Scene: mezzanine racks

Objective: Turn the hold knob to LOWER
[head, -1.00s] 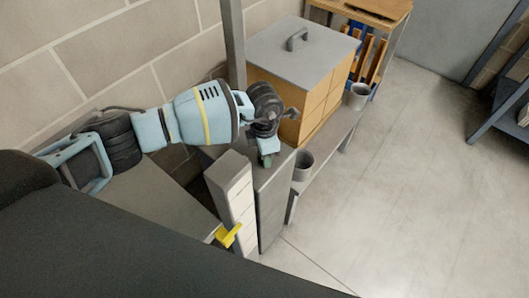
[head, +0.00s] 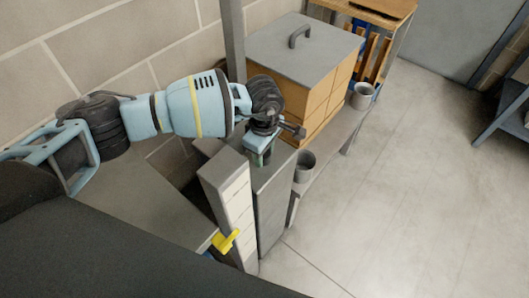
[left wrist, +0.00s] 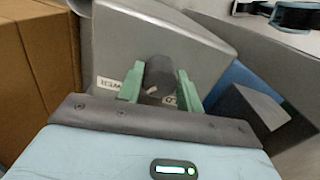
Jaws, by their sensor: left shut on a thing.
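My left gripper (head: 260,152) is over the top of a grey post (head: 272,205) in the head view. In the left wrist view its green fingers (left wrist: 160,84) stand on both sides of a dark round knob (left wrist: 158,70) and are shut on it. The knob sits on a grey panel (left wrist: 200,45). A small light mark shows on the knob's near side. A label ending in "OWER" (left wrist: 110,84) lies left of the knob. A second label, reading about "OLD" (left wrist: 170,100), is partly covered by the right finger. The knob is hidden in the head view. My right gripper is not seen.
A pale block-sided post (head: 228,200) with a yellow handle (head: 224,241) stands left of the grey post. A wooden box with a grey lid (head: 300,55) stands just behind. Grey cups (head: 304,166) and (head: 361,95) sit along a low ledge.

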